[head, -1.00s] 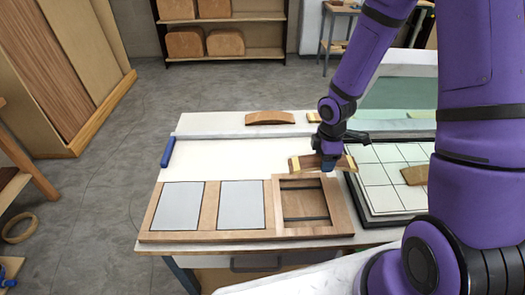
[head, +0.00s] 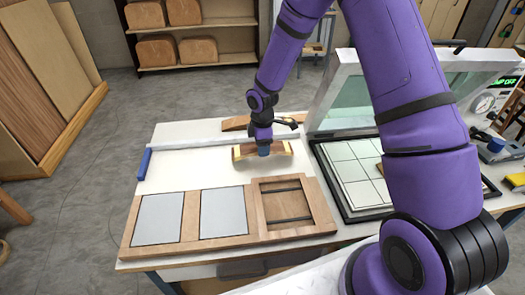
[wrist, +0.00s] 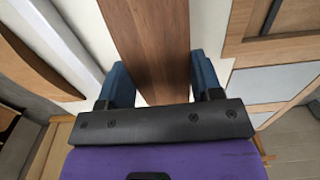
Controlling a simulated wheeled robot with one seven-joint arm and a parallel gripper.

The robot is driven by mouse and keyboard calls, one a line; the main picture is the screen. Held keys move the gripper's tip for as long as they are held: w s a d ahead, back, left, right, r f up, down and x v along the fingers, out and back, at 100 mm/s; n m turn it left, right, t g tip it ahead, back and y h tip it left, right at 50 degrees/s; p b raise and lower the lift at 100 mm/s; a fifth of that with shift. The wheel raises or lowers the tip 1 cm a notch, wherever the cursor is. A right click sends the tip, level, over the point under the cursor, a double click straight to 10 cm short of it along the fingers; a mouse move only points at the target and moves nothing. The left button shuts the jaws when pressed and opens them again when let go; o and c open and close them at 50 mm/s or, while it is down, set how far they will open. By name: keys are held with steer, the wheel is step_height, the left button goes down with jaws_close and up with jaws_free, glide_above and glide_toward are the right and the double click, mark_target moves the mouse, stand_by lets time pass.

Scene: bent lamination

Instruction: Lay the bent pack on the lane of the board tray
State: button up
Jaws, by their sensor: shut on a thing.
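The bent pack (head: 243,152), brown wood with pale yellowish ends, is held crosswise by my gripper (head: 264,149) over the white worktop behind the tray. In the wrist view the pack (wrist: 150,40) runs away between the two blue fingers of my gripper (wrist: 159,84), which is shut on its sides. The wooden board tray (head: 190,232) lies at the front of the table. It has two flat grey panels and an open bay with dark crossbars. I cannot tell which part is the lane, or how high the pack hangs.
A curved wood piece (head: 236,123) lies at the back, partly behind my arm. A blue bar (head: 144,164) lies at the left edge. A white gridded board (head: 352,172) in a black frame is to the right, before a glass-fronted machine (head: 350,105).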

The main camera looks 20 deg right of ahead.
steer(key=shift+f, duration=1.35)
steer(key=o, duration=1)
steer(key=shift+f, duration=0.1)
